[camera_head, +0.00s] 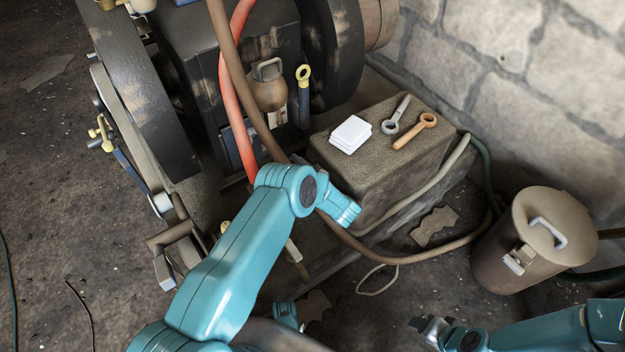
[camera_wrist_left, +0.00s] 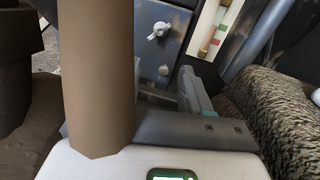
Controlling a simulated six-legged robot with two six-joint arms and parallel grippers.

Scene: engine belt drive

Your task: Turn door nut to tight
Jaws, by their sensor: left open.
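A silver wing-shaped nut (camera_wrist_left: 160,30) sits on a blue-grey door panel (camera_wrist_left: 172,50) in the left wrist view. A round bolt head shows lower on the panel. In the head view a blue panel (camera_head: 241,146) shows low on the engine, partly behind the hoses; I cannot make out the nut there. My left gripper (camera_wrist_left: 168,92) is open, below and apart from the nut; one finger shows and the other is hidden behind a thick brown hose (camera_wrist_left: 97,75). My right gripper (camera_head: 432,326) is at the bottom right of the head view, far from the engine.
The brown hose (camera_head: 231,75) and a red hose (camera_head: 227,85) run down the engine front. A stone block (camera_head: 360,185) carries a white stack (camera_head: 351,134) and grey (camera_head: 396,114) and orange (camera_head: 415,132) ring-ended tools. A lidded can (camera_head: 528,250) stands right.

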